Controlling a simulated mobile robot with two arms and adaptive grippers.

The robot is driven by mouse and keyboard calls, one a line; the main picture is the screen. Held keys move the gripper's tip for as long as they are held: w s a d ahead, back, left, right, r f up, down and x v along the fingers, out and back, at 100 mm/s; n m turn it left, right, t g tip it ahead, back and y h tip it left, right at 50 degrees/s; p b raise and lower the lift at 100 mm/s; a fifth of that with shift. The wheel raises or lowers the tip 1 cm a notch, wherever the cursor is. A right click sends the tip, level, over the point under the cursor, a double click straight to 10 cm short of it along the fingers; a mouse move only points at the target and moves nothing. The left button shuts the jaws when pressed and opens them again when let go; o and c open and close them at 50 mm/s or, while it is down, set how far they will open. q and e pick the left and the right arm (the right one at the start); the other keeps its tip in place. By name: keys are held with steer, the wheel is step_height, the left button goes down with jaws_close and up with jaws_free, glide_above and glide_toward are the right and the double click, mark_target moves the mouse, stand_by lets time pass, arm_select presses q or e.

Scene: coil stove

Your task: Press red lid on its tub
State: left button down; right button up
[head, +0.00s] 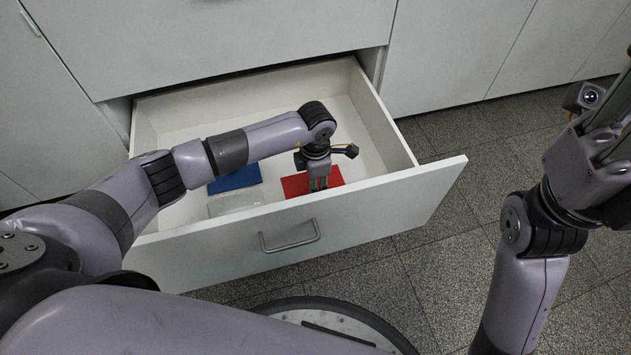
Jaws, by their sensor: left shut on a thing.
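A flat red lid (297,185) is in the open drawer, right of the middle, close behind the drawer front. My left gripper (319,186) points down onto it and is shut on it; the fingertips hide part of the lid. A clear, pale tub (235,204) stands left of the red lid, partly hidden by the drawer front. I cannot tell whether there is a tub under the red lid. My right gripper (612,135) is at the right edge, outside the drawer, with its fingers cut off by the frame.
A blue lid (236,180) is behind the clear tub, partly under my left forearm. The white drawer (437,186) is pulled out, with a grey handle (290,241) on its front. Its right part is bare. Cabinet fronts (470,50) rise behind; tiled floor (440,250) is open at right.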

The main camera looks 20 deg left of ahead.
arm_select(q)
steer(key=c, duration=1.2)
jaws_free()
steer(key=shift+o, duration=0.4)
steer(key=o, duration=0.4)
